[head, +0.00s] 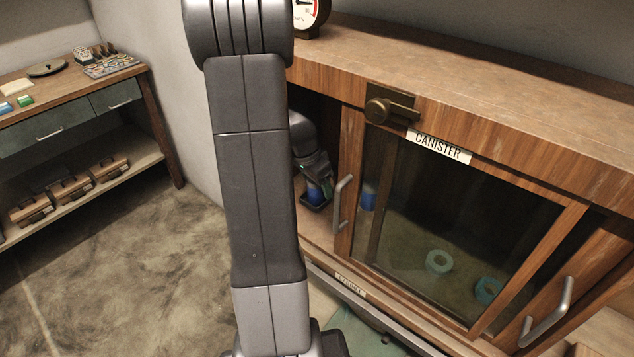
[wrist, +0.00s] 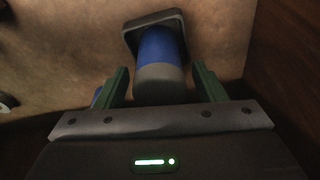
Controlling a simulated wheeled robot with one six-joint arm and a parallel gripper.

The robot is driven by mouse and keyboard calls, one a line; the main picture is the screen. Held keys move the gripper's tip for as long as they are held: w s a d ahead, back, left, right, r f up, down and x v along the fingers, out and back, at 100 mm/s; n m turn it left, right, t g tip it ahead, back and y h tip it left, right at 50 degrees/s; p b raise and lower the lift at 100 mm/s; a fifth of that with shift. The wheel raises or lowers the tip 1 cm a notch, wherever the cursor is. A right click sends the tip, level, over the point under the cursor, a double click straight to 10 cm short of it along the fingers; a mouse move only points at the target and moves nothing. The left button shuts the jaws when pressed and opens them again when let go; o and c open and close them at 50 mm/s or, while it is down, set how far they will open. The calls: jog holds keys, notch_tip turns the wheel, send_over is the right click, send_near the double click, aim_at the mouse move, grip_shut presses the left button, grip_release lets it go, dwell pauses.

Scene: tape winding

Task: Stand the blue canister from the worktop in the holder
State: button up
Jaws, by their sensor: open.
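A blue canister (wrist: 158,45) with a grey end stands in a square dark holder (wrist: 172,14) in the wrist view. My gripper (wrist: 157,75) is open, with its green fingers on either side of the canister's grey end and gaps showing beside it. In the head view my gripper (head: 317,190) reaches inside the cabinet through the open left part, and the blue canister (head: 314,191) shows at its fingers. The holder is mostly hidden there by my gripper and the shadow.
A sliding glass door (head: 440,235) covers the cabinet's middle. Behind it are a second blue object (head: 368,197) and two teal rings (head: 438,262). The door frame (head: 346,180) with its handle is close to the right of my gripper. A dark wall (wrist: 285,75) stands at right in the wrist view.

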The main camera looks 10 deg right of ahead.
jog(key=v, duration=0.7)
jog(key=shift+r, duration=0.3)
dwell(0.9)
